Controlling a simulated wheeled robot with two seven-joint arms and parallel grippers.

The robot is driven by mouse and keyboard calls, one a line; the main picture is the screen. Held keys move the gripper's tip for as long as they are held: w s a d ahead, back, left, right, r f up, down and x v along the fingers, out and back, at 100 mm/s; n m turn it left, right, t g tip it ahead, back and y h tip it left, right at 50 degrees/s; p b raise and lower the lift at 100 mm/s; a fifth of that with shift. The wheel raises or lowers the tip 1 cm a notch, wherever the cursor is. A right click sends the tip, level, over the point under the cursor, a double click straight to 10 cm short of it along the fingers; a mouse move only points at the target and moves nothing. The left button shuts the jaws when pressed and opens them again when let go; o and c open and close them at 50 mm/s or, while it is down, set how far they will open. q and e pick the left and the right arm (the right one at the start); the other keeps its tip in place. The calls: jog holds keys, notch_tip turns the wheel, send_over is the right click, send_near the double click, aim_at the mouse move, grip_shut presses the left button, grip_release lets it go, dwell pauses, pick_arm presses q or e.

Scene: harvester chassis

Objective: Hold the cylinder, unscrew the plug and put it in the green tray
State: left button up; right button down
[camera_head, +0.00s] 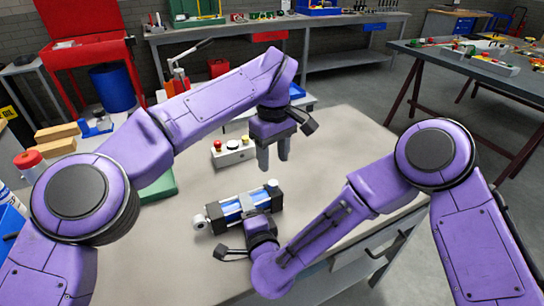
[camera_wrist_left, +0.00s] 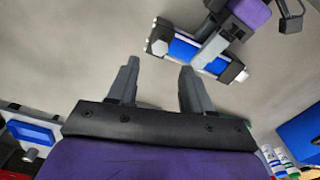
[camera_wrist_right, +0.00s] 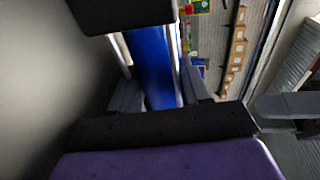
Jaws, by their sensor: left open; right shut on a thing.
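The cylinder (camera_head: 231,208), a blue barrel with black end blocks, lies on the grey table. Its rod eye points left. A small pale piece, apparently the plug (camera_head: 273,183), stands at its right end. My right gripper (camera_head: 258,218) is shut around the barrel; the blue barrel (camera_wrist_right: 150,60) fills its jaws in the right wrist view. My left gripper (camera_head: 273,168) is open and empty, above the table just behind the cylinder's right end. In the left wrist view the cylinder (camera_wrist_left: 184,50) lies beyond its fingers (camera_wrist_left: 158,75). The green tray (camera_head: 161,188) is partly hidden behind my left arm.
A white button box (camera_head: 233,153) with red and yellow buttons stands behind the cylinder. The table's right side is clear. Wooden blocks (camera_head: 57,132) and a red-capped container (camera_head: 30,164) are at the left. Workbenches stand farther back.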

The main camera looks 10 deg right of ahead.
aim_at(273, 183)
pick_arm(q)
jog(key=shift+m, duration=1.1)
jog(key=shift+f, duration=0.4)
notch_tip(273, 183, down, 7)
jog(key=shift+f, duration=0.1)
jog(key=shift+c, duration=0.3)
